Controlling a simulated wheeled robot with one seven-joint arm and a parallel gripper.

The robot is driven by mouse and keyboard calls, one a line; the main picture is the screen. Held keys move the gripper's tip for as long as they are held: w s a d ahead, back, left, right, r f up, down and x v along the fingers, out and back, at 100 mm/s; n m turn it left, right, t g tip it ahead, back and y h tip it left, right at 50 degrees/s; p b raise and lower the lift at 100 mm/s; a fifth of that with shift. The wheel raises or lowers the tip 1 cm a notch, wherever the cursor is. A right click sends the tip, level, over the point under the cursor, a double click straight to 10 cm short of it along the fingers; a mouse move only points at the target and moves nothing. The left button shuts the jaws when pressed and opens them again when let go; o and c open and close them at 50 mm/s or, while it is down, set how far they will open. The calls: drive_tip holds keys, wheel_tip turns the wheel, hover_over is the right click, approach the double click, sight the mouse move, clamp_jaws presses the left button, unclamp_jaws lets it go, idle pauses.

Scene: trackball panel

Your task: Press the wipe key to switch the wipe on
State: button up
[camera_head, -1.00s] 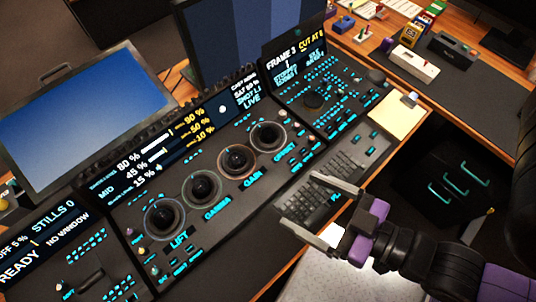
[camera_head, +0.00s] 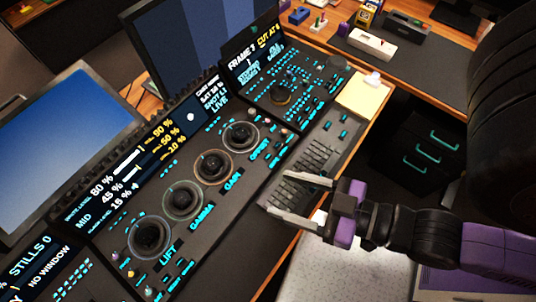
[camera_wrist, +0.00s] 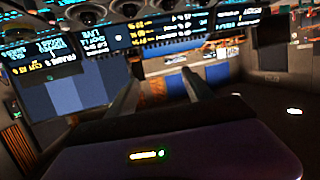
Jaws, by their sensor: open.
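The control panel (camera_head: 185,245) is a dark desk console with trackballs, lit cyan keys and text displays. Its left section (camera_head: 75,285) shows "STILLS 0" and "NO WINDOW" and is partly cut off by the lower left picture edge. I cannot read any key as the wipe key. My gripper (camera_head: 277,191) is open and empty, with pale fingers and a purple body. In the head view it appears over the keyboard's near edge, in front of the trackball section. In the wrist view the two dark fingers (camera_wrist: 158,77) are apart, with blurred displays beyond them.
A keyboard (camera_head: 312,155) lies right of the trackballs (camera_head: 213,167). A yellowish pad (camera_head: 364,96) sits at the desk's right edge. Monitors (camera_head: 60,135) stand behind the panel. A drawer unit (camera_head: 425,145) with cyan handles is at the right. A pale floor area (camera_head: 350,275) shows below my arm.

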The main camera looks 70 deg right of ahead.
clamp_jaws()
idle(1.4)
